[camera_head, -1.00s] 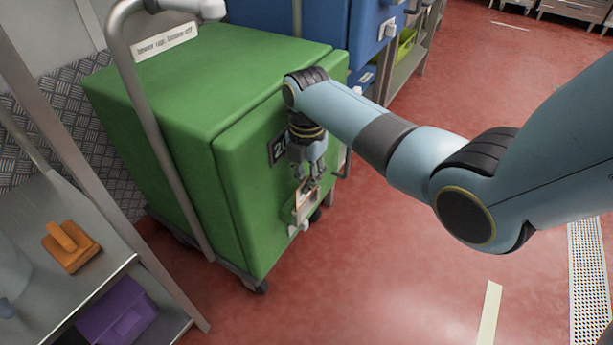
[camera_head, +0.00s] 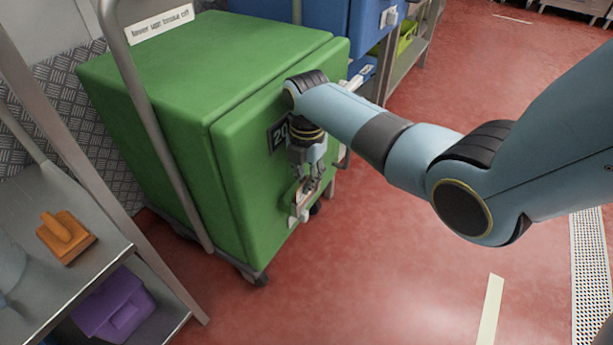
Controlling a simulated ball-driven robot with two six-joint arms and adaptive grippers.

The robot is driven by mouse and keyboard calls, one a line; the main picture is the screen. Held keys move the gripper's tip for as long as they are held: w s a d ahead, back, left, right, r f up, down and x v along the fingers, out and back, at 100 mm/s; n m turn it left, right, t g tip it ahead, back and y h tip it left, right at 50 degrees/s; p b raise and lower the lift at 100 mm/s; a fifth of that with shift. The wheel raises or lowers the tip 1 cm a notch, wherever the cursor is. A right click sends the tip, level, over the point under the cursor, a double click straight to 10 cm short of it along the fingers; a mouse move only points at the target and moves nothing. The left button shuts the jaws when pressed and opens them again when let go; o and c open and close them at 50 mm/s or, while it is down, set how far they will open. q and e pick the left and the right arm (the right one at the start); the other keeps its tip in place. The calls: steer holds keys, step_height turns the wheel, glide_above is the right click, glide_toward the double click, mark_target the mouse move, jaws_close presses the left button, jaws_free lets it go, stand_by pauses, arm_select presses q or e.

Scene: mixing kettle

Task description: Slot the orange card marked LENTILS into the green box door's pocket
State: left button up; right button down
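The green box (camera_head: 200,85) stands on a wheeled cart, its door (camera_head: 243,185) facing right. A light-framed pocket (camera_head: 294,219) sits low on the door. My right gripper (camera_head: 310,187) points down in front of the door, its fingertips at the pocket's upper part. A small pale and orange piece, likely the LENTILS card (camera_head: 302,203), shows at the fingertips by the pocket. Its lettering is too small to read. I cannot tell whether the fingers grip it or how deep it sits. My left gripper is not in view.
A metal shelf at left holds an orange handled block (camera_head: 67,237) and a purple bin (camera_head: 114,305). A grey cart rail rises in front of the green box. A blue box (camera_head: 365,25) stands behind. Red floor (camera_head: 400,270) is clear at right.

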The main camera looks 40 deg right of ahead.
steer(key=shift+s+f, duration=0.15)
steer(key=shift+f, duration=0.15)
stand_by(0.5)
steer(key=c, duration=2)
jaws_free()
steer(key=shift+o, duration=1.2)
steer(key=shift+f, duration=0.1)
steer(key=o, duration=0.9)
steer(key=shift+o, duration=0.2)
steer(key=shift+w+r, duration=0.2)
